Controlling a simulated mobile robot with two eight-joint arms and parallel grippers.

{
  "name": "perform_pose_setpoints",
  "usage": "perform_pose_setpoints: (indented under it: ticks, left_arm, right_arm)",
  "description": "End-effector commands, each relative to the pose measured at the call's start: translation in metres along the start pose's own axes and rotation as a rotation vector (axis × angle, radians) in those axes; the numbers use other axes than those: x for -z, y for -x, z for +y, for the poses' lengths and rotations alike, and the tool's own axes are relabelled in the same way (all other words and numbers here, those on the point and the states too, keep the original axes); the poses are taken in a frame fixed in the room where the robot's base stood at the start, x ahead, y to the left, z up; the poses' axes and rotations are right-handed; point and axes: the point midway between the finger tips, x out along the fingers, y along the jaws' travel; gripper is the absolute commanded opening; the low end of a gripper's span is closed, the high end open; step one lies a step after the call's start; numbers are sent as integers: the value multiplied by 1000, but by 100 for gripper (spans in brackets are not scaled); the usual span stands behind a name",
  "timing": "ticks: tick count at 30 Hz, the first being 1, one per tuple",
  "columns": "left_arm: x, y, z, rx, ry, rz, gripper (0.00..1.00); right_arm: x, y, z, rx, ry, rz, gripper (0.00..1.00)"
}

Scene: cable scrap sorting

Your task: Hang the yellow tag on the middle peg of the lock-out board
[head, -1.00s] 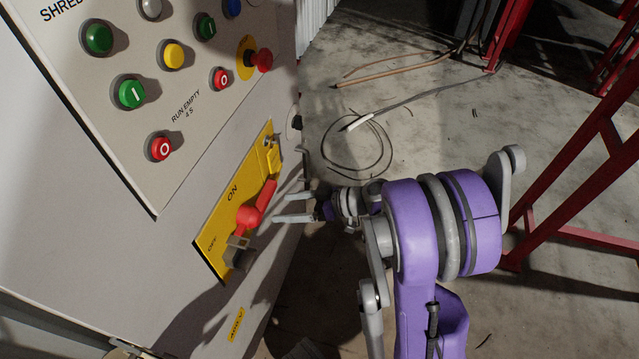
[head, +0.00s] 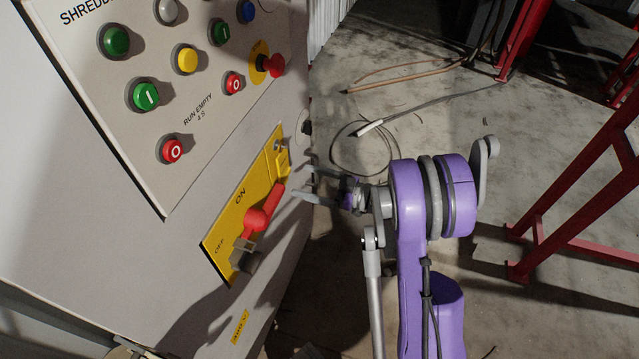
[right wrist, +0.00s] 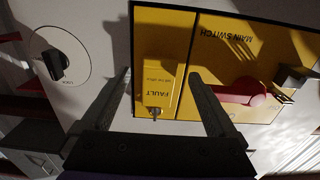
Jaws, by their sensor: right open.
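The yellow tag (head: 283,163) hangs at the upper right end of the yellow main switch plate (head: 222,243) on the cabinet. In the right wrist view the tag (right wrist: 160,82) is upside down and reads FAULT, with a small metal piece at its lower end. My right gripper (head: 303,181) is open and empty, close to the plate beside the tag. In the right wrist view its two fingers stand on either side of the tag, apart from it. I cannot make out the lock-out board or its pegs. My left gripper is not in view.
The red switch handle (head: 264,211) sticks out of the plate close to the right gripper. A round black knob (right wrist: 57,66) is on the cabinet side of the tag. Push buttons (head: 145,96) are above. Cables (head: 420,107) lie on the floor; a red frame (head: 575,190) stands right.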

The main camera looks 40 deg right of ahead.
Motion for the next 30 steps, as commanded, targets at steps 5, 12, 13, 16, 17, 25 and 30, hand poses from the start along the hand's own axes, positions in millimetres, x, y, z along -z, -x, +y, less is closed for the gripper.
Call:
perform_pose_setpoints:
  ticks: [5, 12, 13, 16, 17, 25, 30]
  left_arm:
    - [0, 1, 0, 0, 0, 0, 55]
    - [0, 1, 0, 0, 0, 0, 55]
    - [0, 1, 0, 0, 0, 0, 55]
    - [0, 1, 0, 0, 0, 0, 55]
    - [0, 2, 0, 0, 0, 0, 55]
    - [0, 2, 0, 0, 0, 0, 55]
    - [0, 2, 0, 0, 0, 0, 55]
  right_arm:
    - [0, -19, -1, 3, -1, 0, 94]
    - [0, -38, -1, 2, 0, 0, 94]
    - [0, -40, 0, 2, 0, 0, 94]
    - [0, -44, 0, 1, 0, 0, 94]
    - [0, -44, 0, 1, 0, 0, 94]
    - [0, -46, 0, 1, 0, 0, 94]
    - [0, -46, 0, 1, 0, 0, 78]
